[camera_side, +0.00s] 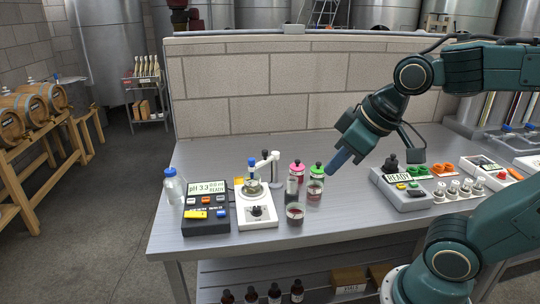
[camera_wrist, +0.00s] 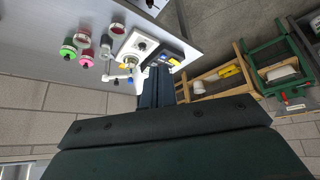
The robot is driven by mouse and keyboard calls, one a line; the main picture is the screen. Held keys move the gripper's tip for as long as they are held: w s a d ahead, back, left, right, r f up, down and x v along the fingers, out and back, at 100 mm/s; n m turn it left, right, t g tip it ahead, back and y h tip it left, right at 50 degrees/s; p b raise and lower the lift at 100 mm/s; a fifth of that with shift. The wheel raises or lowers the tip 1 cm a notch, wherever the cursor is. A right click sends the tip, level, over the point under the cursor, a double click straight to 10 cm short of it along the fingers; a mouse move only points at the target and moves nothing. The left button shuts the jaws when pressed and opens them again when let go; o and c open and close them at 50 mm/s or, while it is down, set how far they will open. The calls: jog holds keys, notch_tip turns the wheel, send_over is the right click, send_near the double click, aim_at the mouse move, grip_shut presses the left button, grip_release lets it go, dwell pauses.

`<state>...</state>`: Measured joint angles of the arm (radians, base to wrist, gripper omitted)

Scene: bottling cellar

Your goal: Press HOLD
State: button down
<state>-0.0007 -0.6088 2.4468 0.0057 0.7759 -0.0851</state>
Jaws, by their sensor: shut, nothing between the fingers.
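A dark pH meter (camera_side: 206,221) stands on the left part of the steel table, with a lit display (camera_side: 206,188) reading a pH of about 3.3 and "READY". Below the display are small coloured buttons, including a wide yellow one (camera_side: 196,214); the labels are too small for me to tell which is HOLD. The meter also shows in the wrist view (camera_wrist: 176,59), partly hidden behind my fingers. My gripper (camera_side: 338,163) is shut and empty, pointing down-left above the table. It is well right of the meter, apart from it. The shut fingers (camera_wrist: 158,85) also show in the wrist view.
A white stirrer (camera_side: 257,213) with a vessel and probe arm stands right of the meter. Pink- and green-capped jars (camera_side: 316,185) and an open cup (camera_side: 295,214) stand between it and my gripper. A clear bottle (camera_side: 174,188) is left. A grey device (camera_side: 402,195) reading "READY" is right.

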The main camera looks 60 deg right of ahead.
jog(key=w+n, duration=0.2)
jog(key=w, duration=0.6)
jog(key=n+t, duration=0.3)
jog(key=n, duration=0.2)
send_over(224, 213)
notch_tip(224, 213, down, 15)
jog(key=shift+f, duration=0.15)
jog(key=shift+f, duration=4.2)
jog(key=shift+f, duration=0.2)
jog(key=shift+f, duration=0.25)
